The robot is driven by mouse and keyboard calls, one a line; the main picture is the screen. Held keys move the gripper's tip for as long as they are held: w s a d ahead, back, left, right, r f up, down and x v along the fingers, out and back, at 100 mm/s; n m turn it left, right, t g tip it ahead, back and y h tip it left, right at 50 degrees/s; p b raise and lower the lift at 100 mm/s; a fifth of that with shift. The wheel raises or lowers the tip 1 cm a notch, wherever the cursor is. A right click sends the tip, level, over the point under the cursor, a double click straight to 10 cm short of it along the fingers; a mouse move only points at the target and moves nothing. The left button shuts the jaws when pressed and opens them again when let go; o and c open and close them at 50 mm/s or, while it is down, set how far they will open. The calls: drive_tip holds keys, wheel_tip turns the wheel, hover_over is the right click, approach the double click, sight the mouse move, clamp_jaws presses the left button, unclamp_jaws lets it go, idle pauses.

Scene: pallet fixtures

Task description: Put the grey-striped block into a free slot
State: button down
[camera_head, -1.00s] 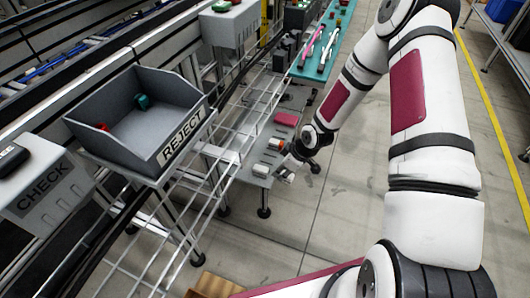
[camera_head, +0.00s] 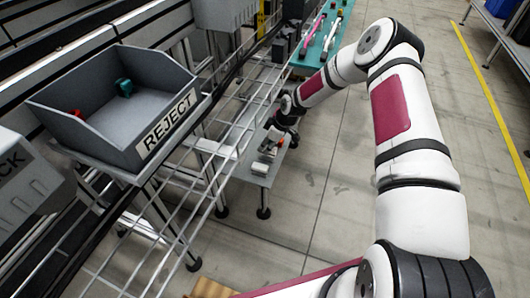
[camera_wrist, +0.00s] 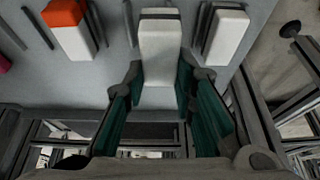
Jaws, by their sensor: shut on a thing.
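My gripper (camera_wrist: 160,74) has its two teal-padded fingers on either side of a white block with a dark grey band, the grey-striped block (camera_wrist: 160,45), in the wrist view. The block is over the grey plate (camera_wrist: 120,75); I cannot tell whether it touches it. An orange-topped white block (camera_wrist: 69,25) lies to the left between dark rails. Another white block (camera_wrist: 227,35) with a dark edge lies to the right beside dark rails. In the head view my gripper (camera_head: 275,137) is over the small grey table (camera_head: 262,180), its fingers partly hidden.
A grey bin marked REJECT (camera_head: 165,130) holds a red and a teal piece. Wire rails (camera_head: 190,205) run alongside the table. A teal surface (camera_head: 320,45) with pink and white parts stands beyond. Open floor (camera_head: 310,215) lies to the right.

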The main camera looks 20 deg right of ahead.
drive_tip(key=shift+w, duration=0.85)
drive_tip(key=shift+f+b, duration=1.3)
drive_tip(key=shift+f, duration=0.5)
drive_tip(key=shift+f, duration=0.1)
drive_tip(key=c, duration=1.3)
unclamp_jaws()
drive_tip(key=p+v, duration=0.1)
drive_tip(key=v, duration=0.3)
drive_tip(key=shift+f+p, duration=0.1)
drive_tip(key=shift+p, duration=0.3)
drive_tip(key=s+d+p, duration=0.1)
drive_tip(key=s+d, duration=0.1)
drive_tip(key=d, duration=0.1)
drive_tip(key=s+d+p, duration=0.1)
drive_tip(key=s+d, duration=0.1)
drive_tip(key=d, duration=0.1)
drive_tip(key=s+d+p, duration=0.2)
drive_tip(key=s+d, duration=0.1)
drive_tip(key=shift+d+f, duration=0.1)
drive_tip(key=shift+f, duration=0.15)
drive_tip(key=shift+w, duration=0.1)
